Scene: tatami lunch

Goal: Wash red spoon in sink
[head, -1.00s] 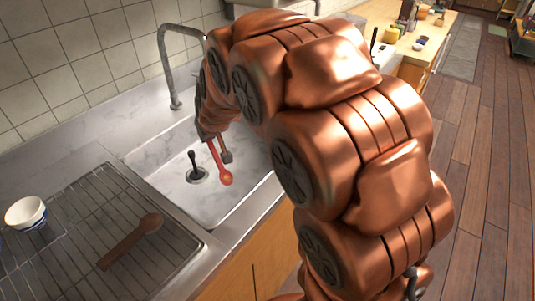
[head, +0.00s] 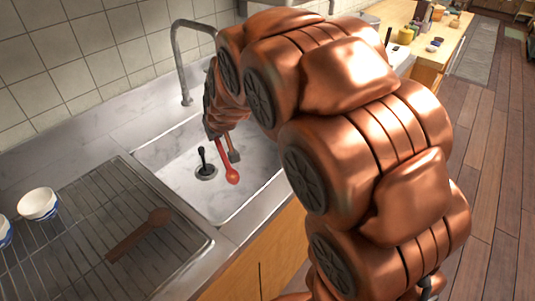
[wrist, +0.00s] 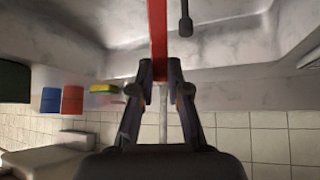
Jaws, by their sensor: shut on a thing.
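The red spoon (head: 229,168) hangs bowl-down from my gripper (head: 225,138) over the sink basin (head: 178,170). In the wrist view my gripper (wrist: 161,72) is shut on the red handle (wrist: 157,40). The spoon's bowl shows to the right of the drain (head: 206,171), which has a dark upright piece in it. I cannot tell whether the bowl touches the basin floor. The faucet (head: 181,60) arches over the back of the sink, and its spout end is hidden behind my arm.
A wire drying rack (head: 75,235) left of the sink holds a brown wooden spoon (head: 140,232), a white bowl (head: 38,204) and part of another. Red, blue and yellow items (wrist: 72,99) show in the wrist view. A wooden counter (head: 452,45) stands at the back right.

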